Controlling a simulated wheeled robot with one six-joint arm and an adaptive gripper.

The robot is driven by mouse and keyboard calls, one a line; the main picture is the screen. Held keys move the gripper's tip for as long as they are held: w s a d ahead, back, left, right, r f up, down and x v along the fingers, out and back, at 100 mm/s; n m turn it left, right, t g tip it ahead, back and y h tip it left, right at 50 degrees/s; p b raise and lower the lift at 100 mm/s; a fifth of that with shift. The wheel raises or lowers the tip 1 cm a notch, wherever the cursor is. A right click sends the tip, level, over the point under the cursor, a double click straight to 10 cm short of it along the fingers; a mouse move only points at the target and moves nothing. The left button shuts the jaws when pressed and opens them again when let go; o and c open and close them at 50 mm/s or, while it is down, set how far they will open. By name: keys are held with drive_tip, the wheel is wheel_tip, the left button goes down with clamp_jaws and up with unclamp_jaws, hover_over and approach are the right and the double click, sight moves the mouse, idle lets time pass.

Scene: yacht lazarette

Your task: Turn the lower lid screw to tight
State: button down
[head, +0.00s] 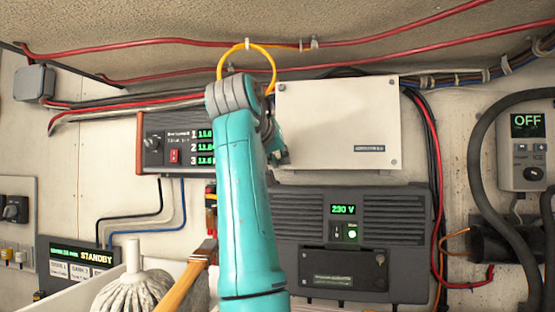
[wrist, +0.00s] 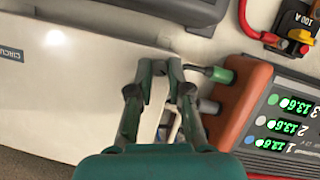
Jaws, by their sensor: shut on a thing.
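The white box (head: 338,122) with a small dark label is on the wall, right of my arm. Its pale lid (wrist: 70,85) fills the left of the wrist view. My gripper (wrist: 160,68) is at the lid's edge that faces the orange-ended instrument. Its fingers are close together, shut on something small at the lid. From its place this is the lower lid screw, but the fingers hide it and I cannot see how it is turned. In the head view my gripper (head: 280,152) is mostly behind my arm, at the box's lower left.
The orange-ended display unit (head: 176,143) is close beside my gripper. The dark 230 V unit (head: 350,240) is below the box. Red cables (head: 170,42) run above. A mop head (head: 135,292) and a wooden handle (head: 186,280) stand low in front.

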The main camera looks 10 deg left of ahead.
drive_tip(key=m+y, duration=0.1)
drive_tip(key=m, duration=0.1)
drive_tip(key=m+y, duration=0.2)
drive_tip(key=shift+d, duration=0.3)
drive_tip(key=m+y, duration=0.1)
drive_tip(key=m, duration=0.1)
drive_tip(key=m+y, duration=0.1)
drive_tip(key=m, duration=0.1)
drive_tip(key=shift+d+f+t+y, duration=0.15)
drive_tip(key=shift+t+y, duration=0.25)
drive_tip(key=shift+m, duration=0.3)
drive_tip(key=c, duration=1.1)
unclamp_jaws()
drive_tip(key=v, duration=1.2)
